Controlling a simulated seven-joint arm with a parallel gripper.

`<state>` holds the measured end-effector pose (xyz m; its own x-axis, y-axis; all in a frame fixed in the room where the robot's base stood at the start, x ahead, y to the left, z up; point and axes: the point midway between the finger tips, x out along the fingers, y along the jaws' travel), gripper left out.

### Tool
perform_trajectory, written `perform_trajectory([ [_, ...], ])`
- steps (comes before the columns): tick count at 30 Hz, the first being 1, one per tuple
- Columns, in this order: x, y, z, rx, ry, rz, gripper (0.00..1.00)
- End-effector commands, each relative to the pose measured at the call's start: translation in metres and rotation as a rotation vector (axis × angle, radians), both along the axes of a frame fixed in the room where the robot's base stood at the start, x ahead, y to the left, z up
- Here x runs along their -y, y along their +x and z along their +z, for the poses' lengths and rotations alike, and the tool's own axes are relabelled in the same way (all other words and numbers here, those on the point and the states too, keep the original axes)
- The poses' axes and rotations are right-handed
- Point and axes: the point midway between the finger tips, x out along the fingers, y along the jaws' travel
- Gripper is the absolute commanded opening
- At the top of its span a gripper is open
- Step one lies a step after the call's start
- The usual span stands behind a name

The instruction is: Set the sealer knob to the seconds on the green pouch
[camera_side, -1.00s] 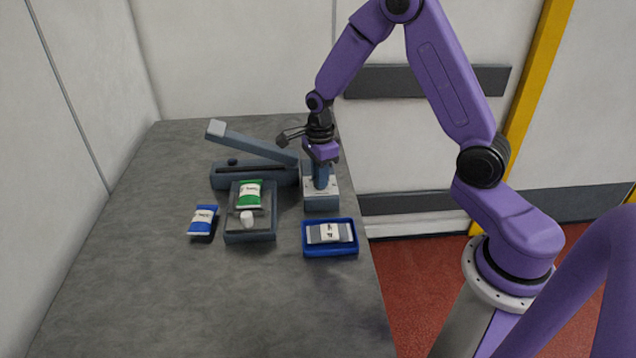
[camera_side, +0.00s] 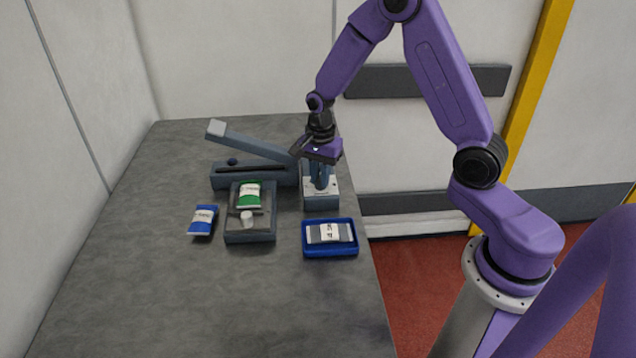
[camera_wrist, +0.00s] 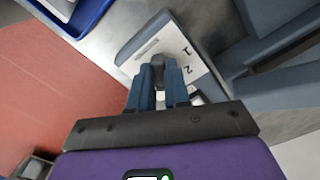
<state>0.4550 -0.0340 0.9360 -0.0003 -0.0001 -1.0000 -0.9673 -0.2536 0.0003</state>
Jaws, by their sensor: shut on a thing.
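The sealer (camera_side: 225,180) stands at the back of the table with its arm raised. Its control box (camera_side: 322,201) is at its right end, with a pale dial plate (camera_wrist: 185,57) on which the digits 1 and 2 show in the wrist view. My gripper (camera_side: 320,187) points down over this box and is shut on the dark knob (camera_wrist: 157,62). The fingers hide most of the knob, so I cannot tell its pointer's setting. The green pouch (camera_side: 249,188) lies in a grey tray left of the box. Its white label is too small to read.
The grey tray (camera_side: 250,237) also holds a small white piece (camera_side: 247,218). A blue pouch (camera_side: 203,220) lies on the table to its left. The front table is clear.

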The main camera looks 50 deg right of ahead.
Motion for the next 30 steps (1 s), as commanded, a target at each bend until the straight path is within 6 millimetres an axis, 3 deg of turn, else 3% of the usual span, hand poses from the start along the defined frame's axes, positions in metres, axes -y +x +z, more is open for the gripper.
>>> perform_trajectory([
  [19,0.0003,-0.0011,0.0005,0.0,0.0,0.403,0.0],
  [30,0.0003,-0.0014,0.0006,0.0,0.0,0.551,0.0],
])
